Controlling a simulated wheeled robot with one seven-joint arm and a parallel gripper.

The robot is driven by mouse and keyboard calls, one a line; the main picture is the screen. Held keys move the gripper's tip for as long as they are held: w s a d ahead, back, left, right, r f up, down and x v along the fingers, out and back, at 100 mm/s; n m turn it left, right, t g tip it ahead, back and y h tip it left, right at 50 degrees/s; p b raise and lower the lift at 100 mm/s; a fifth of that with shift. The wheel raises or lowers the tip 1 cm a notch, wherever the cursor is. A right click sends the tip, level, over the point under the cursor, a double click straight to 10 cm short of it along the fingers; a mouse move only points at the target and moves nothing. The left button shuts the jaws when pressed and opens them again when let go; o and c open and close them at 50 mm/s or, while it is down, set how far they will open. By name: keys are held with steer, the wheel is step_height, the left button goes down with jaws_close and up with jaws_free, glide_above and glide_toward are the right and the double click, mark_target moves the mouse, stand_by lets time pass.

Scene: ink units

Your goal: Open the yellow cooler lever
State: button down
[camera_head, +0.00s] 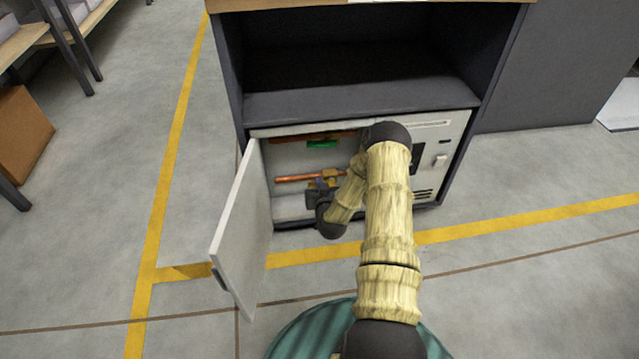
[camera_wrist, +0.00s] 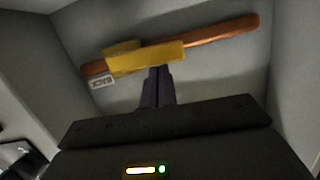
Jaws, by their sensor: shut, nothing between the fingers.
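The yellow lever (camera_wrist: 145,57) lies along a copper pipe (camera_wrist: 215,38) inside the opened cooler unit, with a small white label (camera_wrist: 102,82) near its left end. In the head view the copper pipe (camera_head: 296,178) and part of the yellow lever (camera_head: 333,177) show inside the unit, partly covered by my arm. My gripper (camera_wrist: 158,72) is shut and empty, its fingertips at the lower edge of the lever near its middle. I cannot tell whether they touch it. In the head view my gripper (camera_head: 318,193) is inside the opening.
The unit's white door (camera_head: 240,235) stands open on the left of the opening. A green part (camera_head: 321,144) sits high inside. The dark cabinet (camera_head: 360,103) surrounds the unit, with an empty shelf space above. The floor in front is clear.

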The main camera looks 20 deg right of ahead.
steer(key=s+a+r+p, duration=0.2)
steer(key=s+r+p, duration=0.4)
steer(key=s+p, duration=0.2)
steer(key=shift+s+r, duration=0.2)
steer(key=shift+s, duration=0.55)
steer(key=shift+a, duration=0.15)
